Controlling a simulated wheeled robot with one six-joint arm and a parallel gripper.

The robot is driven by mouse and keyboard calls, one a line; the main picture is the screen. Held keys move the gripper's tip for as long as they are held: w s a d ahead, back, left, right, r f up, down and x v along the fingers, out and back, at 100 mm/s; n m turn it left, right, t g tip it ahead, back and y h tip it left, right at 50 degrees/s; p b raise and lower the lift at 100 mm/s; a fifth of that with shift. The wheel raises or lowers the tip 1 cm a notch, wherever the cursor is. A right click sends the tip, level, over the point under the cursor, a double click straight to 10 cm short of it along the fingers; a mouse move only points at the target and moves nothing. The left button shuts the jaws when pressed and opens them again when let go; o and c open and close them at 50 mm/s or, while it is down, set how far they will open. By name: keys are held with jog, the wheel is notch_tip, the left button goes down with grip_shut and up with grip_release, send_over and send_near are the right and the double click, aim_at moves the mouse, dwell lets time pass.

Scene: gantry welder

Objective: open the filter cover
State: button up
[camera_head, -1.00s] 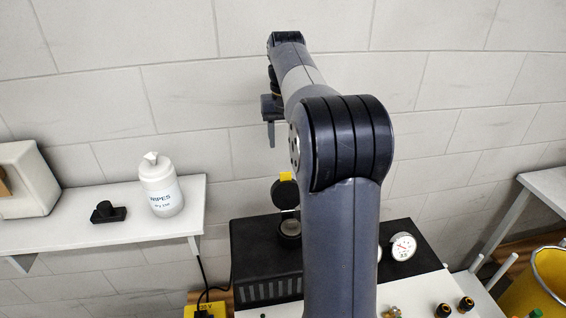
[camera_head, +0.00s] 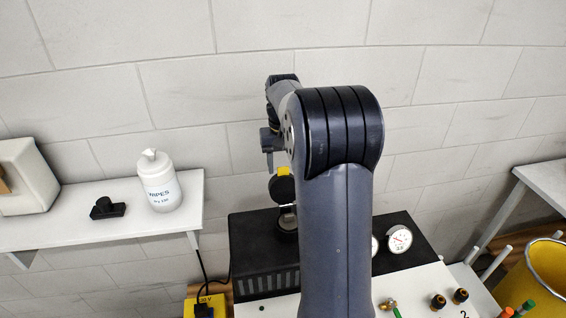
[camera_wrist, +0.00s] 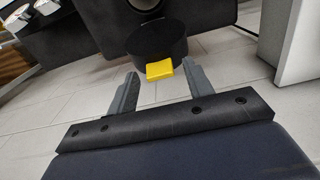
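The filter cover is a black round disc (camera_head: 283,190) with a yellow tab (camera_head: 284,171) on its edge. It stands raised, roughly upright, above the round opening (camera_head: 287,222) on top of the black box (camera_head: 262,250). In the wrist view the cover (camera_wrist: 158,42) is ahead of my gripper, with its yellow tab (camera_wrist: 160,69) between the two finger lines. My gripper (camera_wrist: 160,73) is open and empty, fingers apart on both sides of the tab; I see no contact. In the head view my gripper (camera_head: 270,142) is just above and left of the tab. My arm hides part of the box.
A white shelf (camera_head: 100,225) at left holds a wipes bottle (camera_head: 160,181) and a small black item (camera_head: 107,208). A gauge (camera_head: 398,239) sits on the box's right. A yellow bucket (camera_head: 540,275) stands at far right. The wall is close behind.

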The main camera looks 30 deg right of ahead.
grip_shut()
dwell(0.3)
